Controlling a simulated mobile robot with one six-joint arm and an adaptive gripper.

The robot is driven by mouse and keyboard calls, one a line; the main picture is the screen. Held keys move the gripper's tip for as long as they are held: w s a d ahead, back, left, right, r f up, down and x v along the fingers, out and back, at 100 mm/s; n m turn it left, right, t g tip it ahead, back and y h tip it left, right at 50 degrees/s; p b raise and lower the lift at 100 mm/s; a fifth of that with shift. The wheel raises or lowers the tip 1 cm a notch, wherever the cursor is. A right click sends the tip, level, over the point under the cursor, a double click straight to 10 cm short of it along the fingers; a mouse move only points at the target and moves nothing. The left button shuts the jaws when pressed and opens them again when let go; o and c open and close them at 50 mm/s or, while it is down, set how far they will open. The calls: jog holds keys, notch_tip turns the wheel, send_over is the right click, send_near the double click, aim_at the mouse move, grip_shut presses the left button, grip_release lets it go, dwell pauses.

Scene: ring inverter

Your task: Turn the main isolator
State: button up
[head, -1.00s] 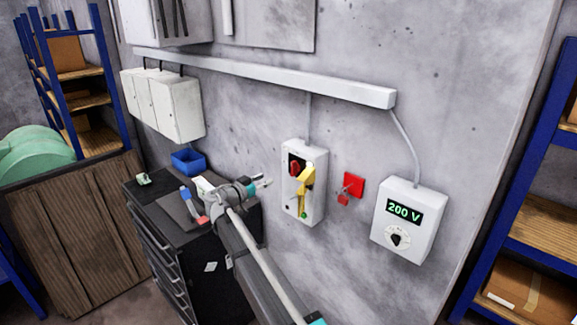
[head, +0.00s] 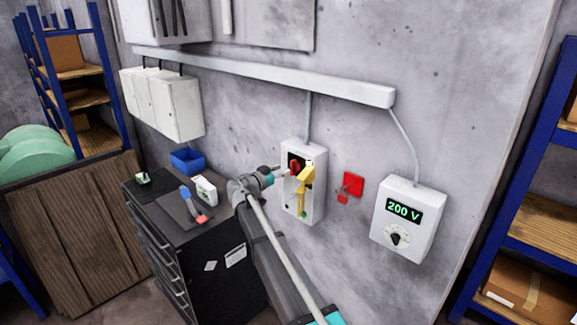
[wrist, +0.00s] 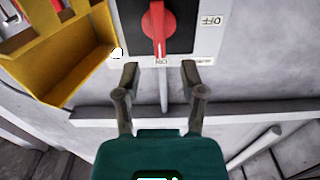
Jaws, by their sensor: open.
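The main isolator is a white wall box (head: 312,205) with a red rotary handle (head: 294,167) on a black plate. In the wrist view the red handle (wrist: 157,28) stands at the top centre, its narrow end pointing down at a small label that seems to read ON. An OFF label (wrist: 212,20) lies to its right. My gripper (wrist: 160,78) is open, its two fingers apart just below the handle in that view, with nothing between them. In the head view my gripper (head: 283,173) is close to the handle's left side; contact cannot be told.
A yellow part (head: 305,181) sits beside the handle; its yellow body (wrist: 65,60) fills the left of the wrist view, near a finger. A red wall fitting (head: 351,186) and a 200 V meter box (head: 408,220) are to the right. A black drawer cabinet (head: 195,255) stands lower left.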

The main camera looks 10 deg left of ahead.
aim_at(291, 165)
jog(key=shift+x, duration=2.8)
